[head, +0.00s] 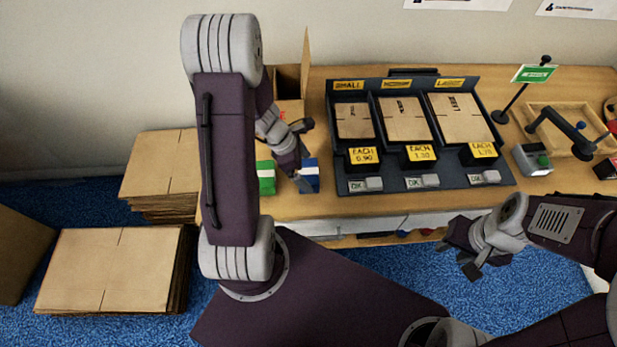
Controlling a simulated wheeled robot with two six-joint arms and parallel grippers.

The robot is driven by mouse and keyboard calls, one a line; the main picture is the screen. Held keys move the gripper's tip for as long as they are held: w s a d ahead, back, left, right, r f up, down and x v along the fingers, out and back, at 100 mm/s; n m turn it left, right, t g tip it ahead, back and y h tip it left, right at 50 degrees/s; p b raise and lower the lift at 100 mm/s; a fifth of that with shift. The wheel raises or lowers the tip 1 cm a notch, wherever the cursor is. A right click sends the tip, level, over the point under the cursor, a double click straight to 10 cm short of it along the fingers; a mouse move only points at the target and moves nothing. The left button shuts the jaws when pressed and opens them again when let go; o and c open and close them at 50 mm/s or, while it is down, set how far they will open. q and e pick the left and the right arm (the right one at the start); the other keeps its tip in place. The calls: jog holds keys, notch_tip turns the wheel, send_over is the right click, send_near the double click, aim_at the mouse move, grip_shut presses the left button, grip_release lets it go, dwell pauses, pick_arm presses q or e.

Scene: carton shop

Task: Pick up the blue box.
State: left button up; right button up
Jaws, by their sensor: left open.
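The blue box (311,179) is small, with a white band, and stands near the front edge of the wooden table. My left gripper (303,153) is over the table at the blue box, partly in front of it. Its jaws are open, and I cannot tell whether a finger touches the box. My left arm hides part of the area to the left. My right gripper (464,251) is in front of the table's edge at the right, with its fingers apart and empty, far from the blue box.
A green box (266,178) stands just left of the blue box. An open carton (291,80) is behind. A dark display tray (390,170) with flat cartons is to the right. A green sign (533,74) stands further right. Cardboard stacks (105,265) are at the left.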

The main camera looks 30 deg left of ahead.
aim_at(306, 171)
pick_arm(q)
jog(key=x, duration=0.3)
jog(key=shift+w+a+f+b, duration=0.1)
jog(key=shift+a+f+b, duration=0.15)
jog(key=shift+b, duration=0.1)
jog(key=shift+d+r, duration=0.1)
pick_arm(e)
jog(key=shift+w+a+f, duration=0.1)
jog(key=shift+w+f, duration=0.05)
jog(key=shift+f, duration=0.65)
pick_arm(q)
jog(key=shift+c, duration=0.3)
jog(key=c, duration=1.2)
notch_tip(306, 171, up, 5)
jog(key=p, duration=0.2)
jog(key=shift+p, duration=0.4)
jog(key=w+d+r+p, duration=0.1)
jog(key=d+r, duration=0.1)
jog(key=d, duration=0.1)
jog(key=w+d+r+p, duration=0.1)
jog(key=d+r, duration=0.1)
jog(key=d, duration=0.2)
jog(key=w+d+r+p, duration=0.1)
jog(key=d+r, duration=0.1)
jog(key=d, duration=0.2)
jog(key=shift+w+p, duration=0.3)
jog(key=shift+w, duration=0.1)
pick_arm(e)
notch_tip(306, 171, up, 6)
jog(key=shift+r, duration=0.15)
